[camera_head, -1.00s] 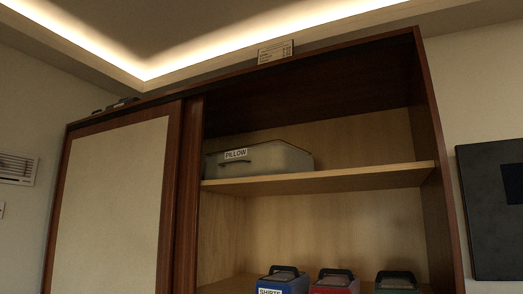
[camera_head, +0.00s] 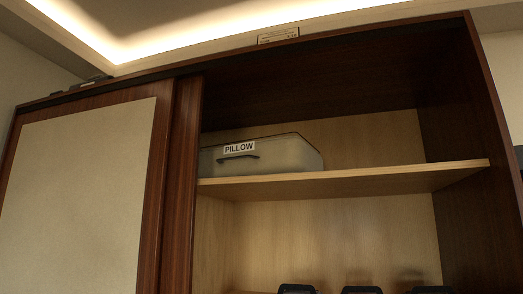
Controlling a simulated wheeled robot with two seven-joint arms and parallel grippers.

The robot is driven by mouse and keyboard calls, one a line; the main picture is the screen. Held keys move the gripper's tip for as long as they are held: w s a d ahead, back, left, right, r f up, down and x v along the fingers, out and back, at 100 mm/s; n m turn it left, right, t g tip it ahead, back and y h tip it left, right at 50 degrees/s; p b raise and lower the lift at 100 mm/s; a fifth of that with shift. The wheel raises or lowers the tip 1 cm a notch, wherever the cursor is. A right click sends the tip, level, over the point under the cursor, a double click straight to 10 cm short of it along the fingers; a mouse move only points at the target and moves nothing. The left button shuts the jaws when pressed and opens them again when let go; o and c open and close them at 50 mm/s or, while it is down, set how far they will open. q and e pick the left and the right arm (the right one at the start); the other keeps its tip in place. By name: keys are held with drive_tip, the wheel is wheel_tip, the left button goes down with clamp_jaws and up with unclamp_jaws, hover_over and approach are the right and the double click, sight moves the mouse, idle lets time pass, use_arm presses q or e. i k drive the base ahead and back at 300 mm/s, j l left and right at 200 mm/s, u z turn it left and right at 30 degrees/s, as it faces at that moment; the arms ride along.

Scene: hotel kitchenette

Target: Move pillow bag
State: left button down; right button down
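The pillow bag (camera_head: 285,155) is a pale, translucent box-shaped bag with dark edging, a dark front handle and a white label reading PILLOW. It lies on the left part of the upper wooden shelf (camera_head: 400,176) in the open side of the wardrobe. Its left end meets the edge of the door frame in the picture and may be partly hidden. Neither of my grippers is in view.
A sliding door (camera_head: 82,195) with a pale panel covers the wardrobe's left side. The upper shelf is clear right of the bag. Tops of several dark-handled containers show below, one being a dark handle (camera_head: 297,289). A small sign (camera_head: 278,35) stands on top.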

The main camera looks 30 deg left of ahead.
sight(289, 155)
drive_tip(key=i+j+z, duration=0.15)
drive_tip(key=j, duration=0.6)
drive_tip(key=j+z, duration=0.2)
drive_tip(key=j, duration=0.55)
drive_tip(key=j+z, duration=0.15)
drive_tip(key=j, duration=0.65)
drive_tip(key=k+j+z, duration=0.15)
drive_tip(key=j, duration=0.6)
drive_tip(key=j+z, duration=0.2)
drive_tip(key=j, duration=0.6)
